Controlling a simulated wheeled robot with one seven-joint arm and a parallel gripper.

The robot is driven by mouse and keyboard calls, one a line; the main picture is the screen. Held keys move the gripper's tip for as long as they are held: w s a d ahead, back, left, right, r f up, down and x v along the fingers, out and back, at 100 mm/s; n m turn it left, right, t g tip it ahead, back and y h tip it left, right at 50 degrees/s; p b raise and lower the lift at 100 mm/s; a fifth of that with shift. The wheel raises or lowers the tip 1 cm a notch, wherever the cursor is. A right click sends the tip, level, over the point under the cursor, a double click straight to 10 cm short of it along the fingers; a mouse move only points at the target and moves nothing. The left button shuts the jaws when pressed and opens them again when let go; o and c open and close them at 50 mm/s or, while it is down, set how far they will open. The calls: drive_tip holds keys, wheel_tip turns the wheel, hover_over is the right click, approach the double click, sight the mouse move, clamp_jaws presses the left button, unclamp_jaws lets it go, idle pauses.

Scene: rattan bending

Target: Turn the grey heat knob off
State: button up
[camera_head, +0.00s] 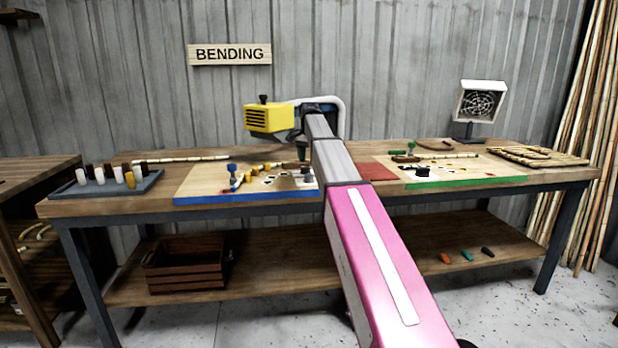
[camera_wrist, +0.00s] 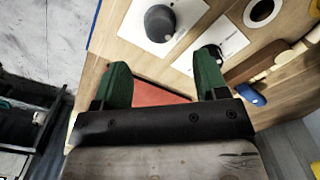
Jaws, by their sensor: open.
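The dark grey knob (camera_wrist: 160,22) sits on a white plate (camera_wrist: 140,28) near the blue edge of a wooden board, at the top of the wrist view. No mark on it is clear enough to show its setting. My gripper (camera_wrist: 163,62) has two green fingers, spread apart with nothing between them. The knob lies beyond the fingertips, apart from them. In the head view my gripper (camera_head: 301,150) is small and partly hidden by my arm, over the right end of the blue-edged board (camera_head: 215,188).
A red mat (camera_head: 378,172) lies between the blue-edged board and a green-edged board (camera_head: 475,172). A blue-tipped tool (camera_wrist: 250,95) is close to the right finger. A tray of pegs (camera_head: 105,185) stands at the bench's left end.

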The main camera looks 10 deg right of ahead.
sight(309, 175)
wheel_tip(309, 175, down, 8)
drive_tip(key=shift+f, duration=0.25)
drive_tip(key=c, duration=0.9)
